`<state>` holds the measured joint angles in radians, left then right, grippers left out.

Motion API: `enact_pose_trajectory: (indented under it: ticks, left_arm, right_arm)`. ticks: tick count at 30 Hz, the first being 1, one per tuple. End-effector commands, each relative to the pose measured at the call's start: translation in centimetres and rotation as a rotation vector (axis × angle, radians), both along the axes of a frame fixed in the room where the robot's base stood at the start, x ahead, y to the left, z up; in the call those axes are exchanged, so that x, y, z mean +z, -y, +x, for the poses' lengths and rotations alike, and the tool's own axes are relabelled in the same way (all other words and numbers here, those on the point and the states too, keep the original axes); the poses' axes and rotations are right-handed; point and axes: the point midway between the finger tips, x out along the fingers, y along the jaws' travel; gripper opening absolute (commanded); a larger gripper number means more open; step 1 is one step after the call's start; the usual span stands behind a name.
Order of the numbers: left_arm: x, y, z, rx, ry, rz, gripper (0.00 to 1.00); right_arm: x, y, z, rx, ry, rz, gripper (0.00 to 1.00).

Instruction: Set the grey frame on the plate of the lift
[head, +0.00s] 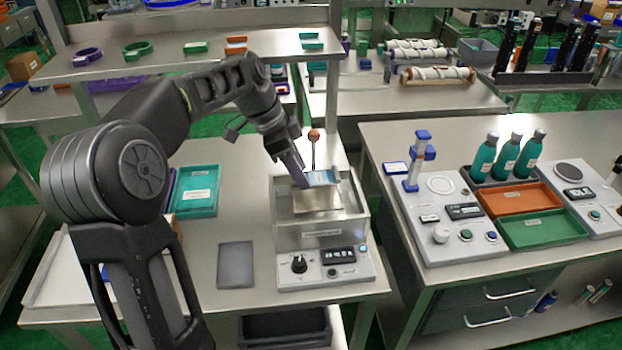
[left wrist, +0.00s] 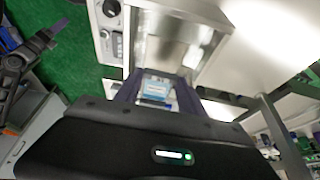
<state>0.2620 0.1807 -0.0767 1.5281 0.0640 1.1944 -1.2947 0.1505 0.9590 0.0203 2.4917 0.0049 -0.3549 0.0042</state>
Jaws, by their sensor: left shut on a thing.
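My left gripper (head: 312,180) is shut on a small piece with a blue and white top (head: 322,178), which also shows between the fingers in the left wrist view (left wrist: 157,88). I take it for the grey frame with something blue in it; little grey shows. It is at the opening of a steel tank (head: 307,236), over a pale block-like part (head: 314,200) inside, probably the lift's plate. I cannot tell whether the two touch. A rod with an orange ball (head: 314,135) rises behind.
The tank has a control panel (head: 325,268) in front. A flat grey pad (head: 236,265) and a teal tray (head: 196,191) lie to its left. A shelf (head: 170,65) stands behind. A second bench with bottles (head: 507,156) is to the right.

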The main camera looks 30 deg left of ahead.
Motion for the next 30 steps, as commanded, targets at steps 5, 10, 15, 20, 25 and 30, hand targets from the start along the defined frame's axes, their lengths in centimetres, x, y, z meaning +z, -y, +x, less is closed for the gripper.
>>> enact_pose_trajectory:
  ticks: [5,10,15,20,25,30]
  left_arm:
    - [0.3,-0.2,-0.1,-0.012,0.000,0.000,0.07]
    - [0.3,-0.2,-0.1,-0.011,0.000,0.000,0.07]
    - [0.1,-0.2,-0.1,-0.010,0.000,0.000,0.07]
    - [-0.6,-0.2,-0.1,-0.010,-0.001,-0.001,0.07]
    - [-2.0,-0.2,-0.1,-0.009,0.000,0.000,0.07]
    - [-3.6,-0.2,-0.1,-0.009,-0.002,0.000,0.07]
  right_arm:
    - [0.0,0.1,-0.1,-0.001,-0.001,-0.001,0.36]
    - [0.0,0.1,-0.1,-0.002,-0.002,-0.001,0.36]
    - [-0.1,0.1,-0.1,-0.002,-0.002,-0.001,0.36]
    - [-0.6,0.0,0.0,-0.001,0.000,0.000,0.36]
    - [-1.5,0.0,0.1,0.000,0.004,0.002,0.36]
    - [-2.6,-0.1,0.2,0.002,0.007,0.005,0.36]
